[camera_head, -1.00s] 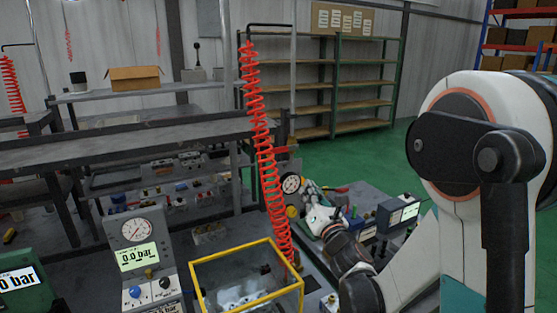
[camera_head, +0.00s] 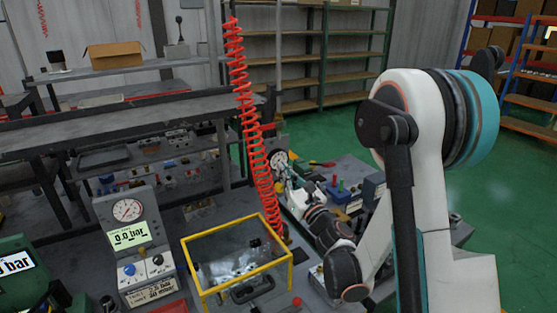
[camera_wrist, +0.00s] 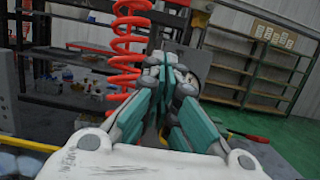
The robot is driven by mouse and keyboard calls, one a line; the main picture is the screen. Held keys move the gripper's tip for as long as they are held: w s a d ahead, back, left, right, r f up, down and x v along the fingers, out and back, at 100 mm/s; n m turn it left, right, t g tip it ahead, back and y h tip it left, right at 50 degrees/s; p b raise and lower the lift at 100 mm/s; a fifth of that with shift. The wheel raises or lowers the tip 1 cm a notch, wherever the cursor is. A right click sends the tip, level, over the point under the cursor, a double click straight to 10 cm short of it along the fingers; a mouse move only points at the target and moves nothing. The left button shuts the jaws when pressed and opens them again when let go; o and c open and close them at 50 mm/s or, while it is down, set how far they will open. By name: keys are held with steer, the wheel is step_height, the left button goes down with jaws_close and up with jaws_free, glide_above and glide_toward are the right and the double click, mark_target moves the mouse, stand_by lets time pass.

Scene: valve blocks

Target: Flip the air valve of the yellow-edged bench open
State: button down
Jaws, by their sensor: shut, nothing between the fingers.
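The yellow-edged bench carries a clear box with a yellow frame (camera_head: 220,226). Its yellow edge also shows at the lower left of the wrist view (camera_wrist: 25,144). A red coiled air hose (camera_head: 245,105) hangs just behind the box; it also shows in the wrist view (camera_wrist: 122,45). A round dial gauge (camera_head: 278,157) stands beside the hose's lower part. My gripper (camera_head: 281,174) is just below and in front of the gauge. In the wrist view my gripper (camera_wrist: 165,62) has its fingertips together, empty, right of the hose. I cannot make out the air valve; the fingers may hide it.
A gauge panel (camera_head: 128,235) reading 0.0 bar stands left of the box, with a green unit (camera_head: 14,262) farther left. Tools and small blocks (camera_head: 338,187) lie on the bench right of my gripper. Green floor (camera_head: 310,130) is open behind.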

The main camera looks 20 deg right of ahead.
mark_target(273, 126)
steer(key=w+a+r, duration=0.2)
steer(key=w+r, duration=0.4)
steer(key=w, duration=0.2)
steer(key=shift+w, duration=0.2)
